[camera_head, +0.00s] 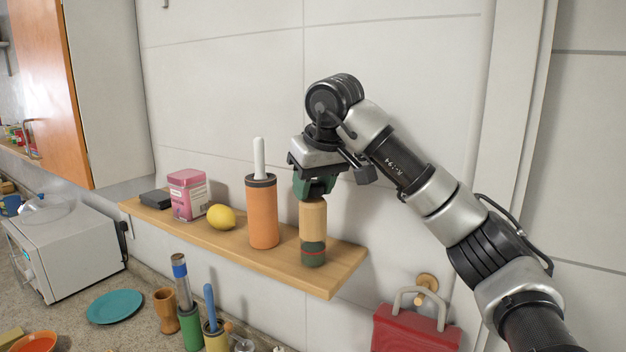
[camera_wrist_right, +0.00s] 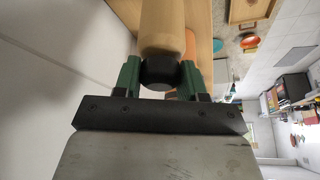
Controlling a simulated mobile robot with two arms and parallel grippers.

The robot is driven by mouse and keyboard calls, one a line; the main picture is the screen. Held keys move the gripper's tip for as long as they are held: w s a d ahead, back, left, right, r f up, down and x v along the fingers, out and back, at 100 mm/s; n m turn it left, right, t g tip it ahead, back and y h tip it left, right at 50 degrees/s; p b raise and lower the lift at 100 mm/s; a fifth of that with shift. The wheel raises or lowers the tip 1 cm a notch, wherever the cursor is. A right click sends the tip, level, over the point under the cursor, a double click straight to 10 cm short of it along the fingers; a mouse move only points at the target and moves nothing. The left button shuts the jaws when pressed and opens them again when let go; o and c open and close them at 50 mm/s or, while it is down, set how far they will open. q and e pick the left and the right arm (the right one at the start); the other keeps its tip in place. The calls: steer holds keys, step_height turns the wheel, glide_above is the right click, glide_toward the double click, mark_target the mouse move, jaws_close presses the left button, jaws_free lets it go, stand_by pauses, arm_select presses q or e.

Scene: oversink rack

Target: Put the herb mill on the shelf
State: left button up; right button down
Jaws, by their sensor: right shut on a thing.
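The herb mill (camera_head: 313,222) looks like a light wooden cylinder with a dark green base and a thin red band. It is upright at the right end of the wooden shelf (camera_head: 345,268). Its base appears to meet the shelf top; a very small gap cannot be ruled out. My right gripper (camera_head: 314,190) is above it, with its green fingers shut on the mill's top. In the right wrist view the fingers (camera_wrist_right: 160,78) close on both sides of the mill's dark top (camera_wrist_right: 160,72), with the wooden body (camera_wrist_right: 162,25) beyond. My left gripper is not in view.
An orange container (camera_head: 262,215) with a white handle stands just left of the mill. A lemon (camera_head: 221,217), a pink tin (camera_head: 188,195) and a black box (camera_head: 156,199) are farther left. A red bag-like thing (camera_head: 415,330) hangs at lower right. Utensils and a teal plate (camera_head: 115,306) are below.

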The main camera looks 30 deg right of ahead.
steer(key=shift+a, duration=0.1)
steer(key=c, duration=0.8)
jaws_free()
steer(key=shift+s, duration=0.15)
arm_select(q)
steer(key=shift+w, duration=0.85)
arm_select(e)
steer(key=shift+o, duration=0.8)
steer(key=shift+f, duration=0.1)
steer(key=b+v, duration=0.2)
steer(key=v, duration=0.3)
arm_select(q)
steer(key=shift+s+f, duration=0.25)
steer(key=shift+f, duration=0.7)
arm_select(e)
steer(key=v, duration=0.7)
